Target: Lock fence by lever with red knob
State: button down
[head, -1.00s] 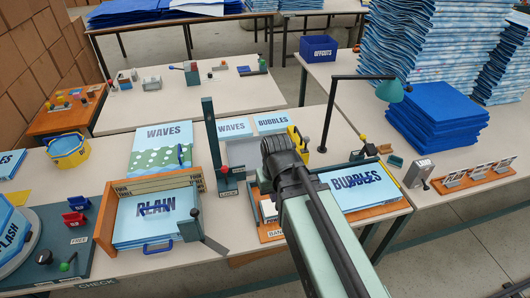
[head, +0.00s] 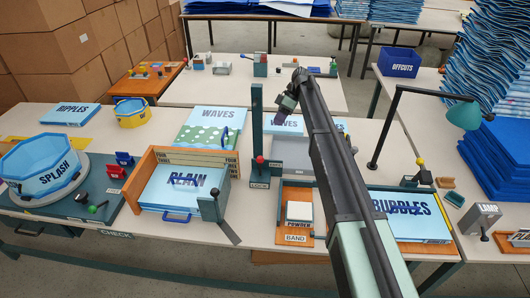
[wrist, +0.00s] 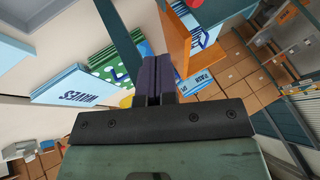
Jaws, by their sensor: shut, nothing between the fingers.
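A lever with a red knob (head: 260,160) stands on a dark block labelled LOCK (head: 259,185), beside a tall dark green post (head: 257,110). In the wrist view my gripper's fingers (wrist: 157,75) are together and empty.
A blue WAVES sheet (head: 217,120) and a green dotted sheet (head: 200,140) lie behind the frame. A POWDER box (head: 299,212) and blue BUBBLES pack (head: 408,215) are at right. A lamp (head: 463,115) overhangs the right side. A round SPLASH pool (head: 40,170) is at left.

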jog(key=shift+s+f, duration=0.1)
jog(key=b, duration=0.9)
send_near(260, 167)
jog(key=a+f, duration=0.3)
jog(key=shift+a+r, duration=0.1)
